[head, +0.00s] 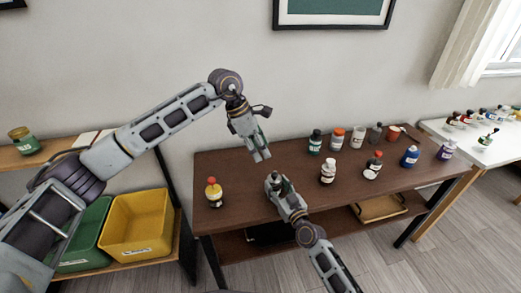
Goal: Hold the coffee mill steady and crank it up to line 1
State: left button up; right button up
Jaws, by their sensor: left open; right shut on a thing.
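My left gripper (258,154) hangs fingers down above the brown table, open and empty. My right gripper (276,184) is low over the table's left-middle part, below the left one in the picture. It is shut on a small dark upright thing (277,177), mostly hidden by the fingers. This may be the coffee mill, but its crank and any line marks cannot be made out. The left fingertips are a little above this thing and apart from it.
Yellow (146,200) and green bins sit on a left shelf.

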dwell(0.4)
jog(key=o, duration=1.2)
jog(key=shift+c, duration=0.2)
jog(key=shift+s, duration=0.1)
jog(key=v, duration=1.1)
jog(key=shift+s+d, duration=0.2)
jog(key=shift+s, duration=0.15)
jog(key=shift+s+d, duration=0.1)
